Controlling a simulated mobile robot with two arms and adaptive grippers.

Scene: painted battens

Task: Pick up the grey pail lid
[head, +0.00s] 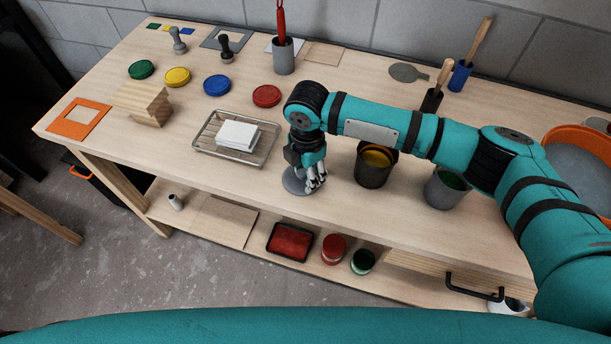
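The grey pail lid (291,183) is a flat round disc on the bench near its front edge, beside the wire tray. My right gripper (313,185) points down at the lid's right side, and its fingers hide part of the lid. I cannot tell whether the fingers touch the lid or how far apart they are. The lid appears to lie flat on the wood. My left gripper is not in view.
A wire tray (203,142) with white blocks (238,135) stands left of the lid. A dark pail with yellow paint (373,172) and a grey pail with green paint (444,192) stand right. Green, yellow, blue and red lids (266,96) lie behind.

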